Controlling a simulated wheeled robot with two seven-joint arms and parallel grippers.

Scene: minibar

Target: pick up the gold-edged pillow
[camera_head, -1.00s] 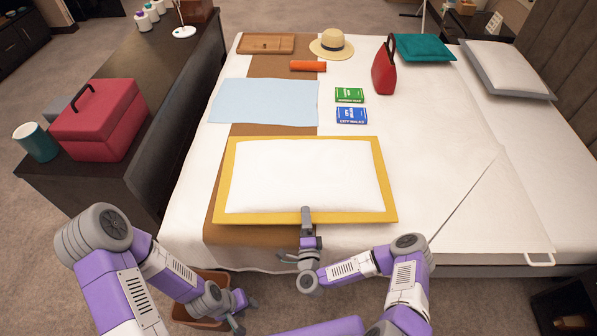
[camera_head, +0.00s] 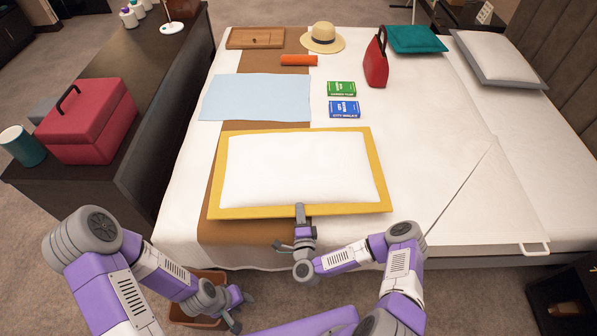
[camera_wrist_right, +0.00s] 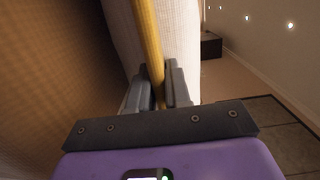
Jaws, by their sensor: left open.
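The gold-edged pillow (camera_head: 290,170) lies flat on the near part of the bed, white in the middle with a gold border. My right gripper (camera_head: 300,212) is at the middle of its near edge. In the right wrist view the gold border (camera_wrist_right: 148,40) runs between the two fingers (camera_wrist_right: 160,92), which appear shut on it. The far side of the pillow is out of that view. My left gripper (camera_head: 240,308) is open and empty, low in front of the bed and away from the pillow.
On the bed (camera_head: 440,180) are a light-blue cloth (camera_head: 256,97), green (camera_head: 341,89) and blue (camera_head: 344,109) books, a red bag (camera_head: 376,62) and a hat (camera_head: 322,38). A dark counter with a red box (camera_head: 88,122) stands left. A brown bin (camera_head: 192,318) sits near my left gripper.

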